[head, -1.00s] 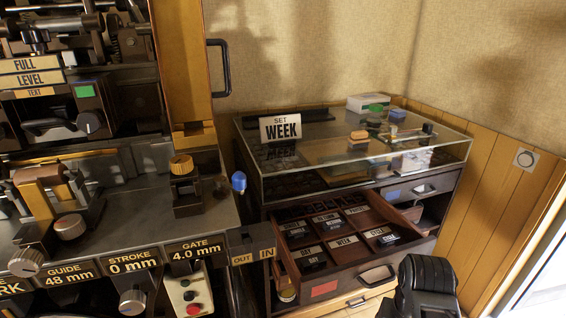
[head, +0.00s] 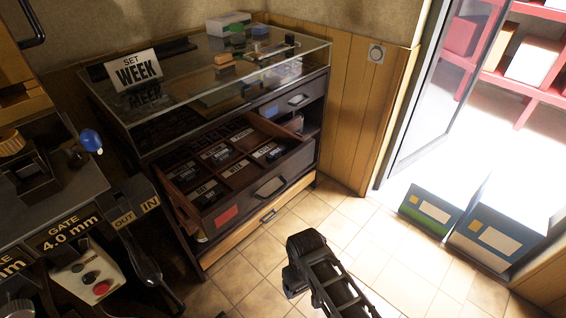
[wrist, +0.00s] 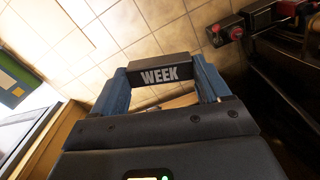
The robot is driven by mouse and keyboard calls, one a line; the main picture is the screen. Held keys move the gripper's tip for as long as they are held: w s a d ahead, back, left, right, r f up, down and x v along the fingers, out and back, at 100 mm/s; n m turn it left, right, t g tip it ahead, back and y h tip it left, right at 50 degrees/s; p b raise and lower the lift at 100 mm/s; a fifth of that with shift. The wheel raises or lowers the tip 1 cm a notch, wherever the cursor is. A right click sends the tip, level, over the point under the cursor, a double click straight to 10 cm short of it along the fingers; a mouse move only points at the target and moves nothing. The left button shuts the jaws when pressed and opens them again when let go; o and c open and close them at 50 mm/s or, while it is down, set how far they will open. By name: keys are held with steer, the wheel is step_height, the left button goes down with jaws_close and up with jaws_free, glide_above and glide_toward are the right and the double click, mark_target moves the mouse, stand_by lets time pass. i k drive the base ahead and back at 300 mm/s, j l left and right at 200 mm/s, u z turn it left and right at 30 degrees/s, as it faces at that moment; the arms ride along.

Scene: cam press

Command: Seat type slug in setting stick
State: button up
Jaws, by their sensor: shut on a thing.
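My gripper (wrist: 163,80) is shut on a dark type slug (wrist: 159,75) with WEEK in white letters, held between two blue fingers. The slug is clear of any surface in the wrist view, with floor tiles behind it. In the head view only a black part of my arm shows, in front of the cabinet; the fingers and slug are hidden. A sign reading SET WEEK (head: 137,71) stands on the glass-topped case (head: 185,103). A narrow tool (head: 277,47) lies at the back of that glass; I cannot tell if it is the setting stick.
An open drawer (head: 268,186) with labelled compartments holds several dark slugs. The press (head: 75,208) stands at left, with a blue knob (head: 91,140) and a red-button box (head: 89,276). Cartons (head: 433,208) stand by the doorway at right. Floor between is clear.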

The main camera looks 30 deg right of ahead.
mark_target(274, 45)
steer(key=i+l, duration=0.15)
steer(key=l, duration=0.2)
steer(key=i+l+u, duration=0.1)
steer(key=l, duration=0.2)
steer(key=i+l, duration=0.2)
steer(key=l, duration=0.15)
steer(key=i+l, duration=0.15)
steer(key=l, duration=0.2)
steer(key=i+l+u, duration=0.1)
steer(key=l, duration=0.2)
steer(key=i, duration=0.05)
